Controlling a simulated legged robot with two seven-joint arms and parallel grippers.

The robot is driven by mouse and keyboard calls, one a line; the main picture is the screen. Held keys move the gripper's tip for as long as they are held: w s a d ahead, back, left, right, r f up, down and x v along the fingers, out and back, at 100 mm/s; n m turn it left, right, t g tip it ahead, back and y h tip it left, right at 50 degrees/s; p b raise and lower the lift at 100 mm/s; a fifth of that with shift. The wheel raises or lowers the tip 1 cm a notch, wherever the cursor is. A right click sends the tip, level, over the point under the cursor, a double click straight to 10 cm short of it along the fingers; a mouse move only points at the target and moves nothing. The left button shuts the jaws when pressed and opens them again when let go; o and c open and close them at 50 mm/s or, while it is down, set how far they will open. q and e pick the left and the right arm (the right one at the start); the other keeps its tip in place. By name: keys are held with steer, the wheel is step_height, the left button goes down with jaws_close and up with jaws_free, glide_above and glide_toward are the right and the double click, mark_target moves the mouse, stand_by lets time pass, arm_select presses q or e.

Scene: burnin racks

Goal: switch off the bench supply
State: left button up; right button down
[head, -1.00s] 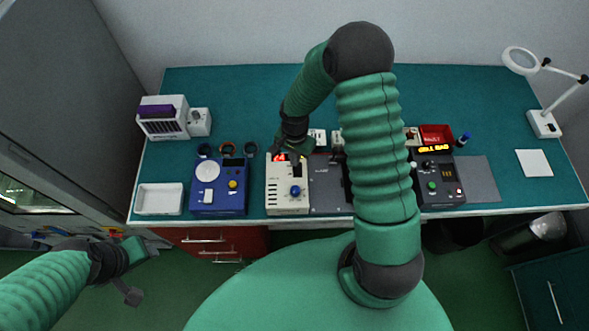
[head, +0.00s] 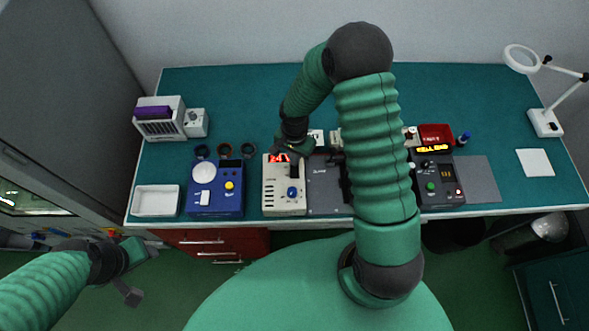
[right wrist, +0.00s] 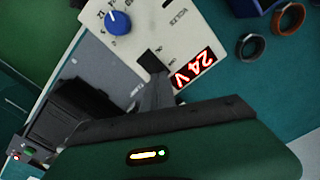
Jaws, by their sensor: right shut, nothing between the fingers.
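The bench supply (head: 284,198) is a cream box at the front of the bench, with a blue knob (head: 292,192) and a lit red display. In the right wrist view the display (right wrist: 193,67) reads 24 V, with a black switch (right wrist: 151,62) beside it. My right gripper (head: 297,158) is over the top of the supply. In the right wrist view its shut, empty fingers (right wrist: 158,92) are right by the switch; I cannot tell whether they touch it. They hide part of the panel. My left gripper (head: 143,271) is open and empty, off the bench's front left.
A blue device (head: 228,205) and a white tray (head: 157,201) stand left of the supply. A dark grey panel (head: 325,190) lies right beside it. A black unit (head: 437,188) with amber display stands farther right, partly behind my arm. The bench's back (head: 230,95) is clear.

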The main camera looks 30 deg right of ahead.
steer(key=shift+d+f, duration=0.25)
steer(key=shift+f, duration=0.05)
steer(key=shift+a+f+b, duration=0.1)
steer(key=shift+a+b, duration=0.25)
steer(key=shift+a, duration=0.2)
arm_select(q)
steer(key=shift+a+f, duration=0.2)
steer(key=shift+f, duration=0.3)
arm_select(e)
steer(key=shift+f, duration=0.15)
steer(key=shift+d, duration=0.25)
steer(key=shift+d+r, duration=0.1)
steer(key=shift+r, duration=0.2)
steer(key=r+p, duration=0.4)
steer(key=r, duration=0.1)
steer(key=shift+a, duration=0.2)
steer(key=shift+r+p, duration=0.7)
steer(key=shift+p, duration=0.1)
arm_select(q)
steer(key=v, duration=0.3)
steer(key=w+v, duration=0.1)
steer(key=v, duration=0.1)
steer(key=shift+d+r, duration=0.25)
steer(key=shift+r, duration=0.15)
arm_select(e)
steer(key=shift+d, duration=0.1)
